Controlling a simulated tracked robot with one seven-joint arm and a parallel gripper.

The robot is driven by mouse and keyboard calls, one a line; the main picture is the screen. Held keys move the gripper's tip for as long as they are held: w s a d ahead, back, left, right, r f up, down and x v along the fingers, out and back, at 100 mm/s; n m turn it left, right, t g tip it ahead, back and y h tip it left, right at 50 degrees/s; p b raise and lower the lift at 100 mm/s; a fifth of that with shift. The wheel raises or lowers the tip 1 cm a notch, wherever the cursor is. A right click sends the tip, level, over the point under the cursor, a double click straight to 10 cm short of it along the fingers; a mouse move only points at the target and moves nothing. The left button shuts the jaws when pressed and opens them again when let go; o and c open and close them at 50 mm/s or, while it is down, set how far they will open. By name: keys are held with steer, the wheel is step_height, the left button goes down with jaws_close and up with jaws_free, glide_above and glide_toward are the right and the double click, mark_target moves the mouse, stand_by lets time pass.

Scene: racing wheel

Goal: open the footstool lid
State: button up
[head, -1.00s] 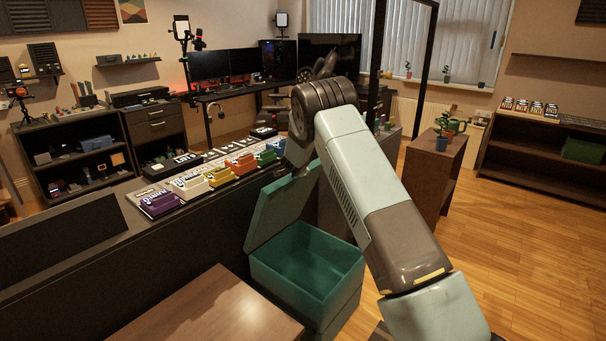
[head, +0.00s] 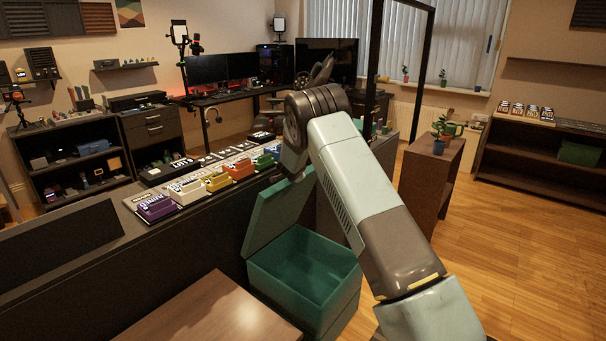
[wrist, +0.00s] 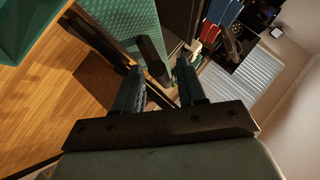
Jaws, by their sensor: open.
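The green footstool (head: 345,290) stands on the floor beside the long dark counter, with its hollow inside showing. Its lid (head: 268,215) stands up and leans back on the left side, well clear of the opening. In the wrist view the textured teal lid (wrist: 130,22) fills the upper middle. In the head view my gripper is mostly hidden behind my arm, near the lid's upper edge.
The dark counter (head: 80,280) with a row of coloured boxes (head: 220,182) runs behind the lid. A brown table (head: 212,312) stands at the front left. A wooden stand with a plant (head: 436,175) is to the right. Open wooden floor (head: 530,250) lies at right.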

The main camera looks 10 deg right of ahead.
steer(key=shift+r, duration=0.1)
steer(key=v, duration=1.3)
steer(key=shift+s, duration=0.25)
steer(key=shift+r, duration=0.15)
